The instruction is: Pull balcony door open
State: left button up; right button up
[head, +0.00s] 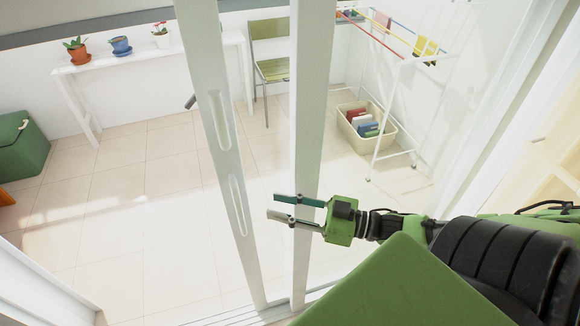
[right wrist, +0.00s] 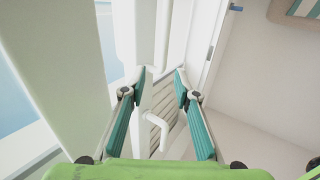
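The balcony door shows in the head view as tall white uprights standing in a floor track. The left upright (head: 212,75) has two long recessed slots; a second white upright (head: 310,90) stands to its right. My right gripper (head: 272,206) is in front of the second upright, its fingertips pointing left toward the slotted one. Its teal-padded fingers are apart. In the right wrist view, a white hooked piece (right wrist: 159,128) shows between the open fingers (right wrist: 153,88); I cannot tell whether they touch it. My left gripper is not in view.
Beyond the door are a white shelf (head: 150,55) with several potted plants, a green chair (head: 270,50), a drying rack (head: 393,105) and a cream basket (head: 386,138). A green box (head: 20,145) stands at far left. Tiled floor between is clear.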

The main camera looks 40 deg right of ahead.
jog(key=shift+v, duration=0.95)
jog(key=shift+f, duration=0.1)
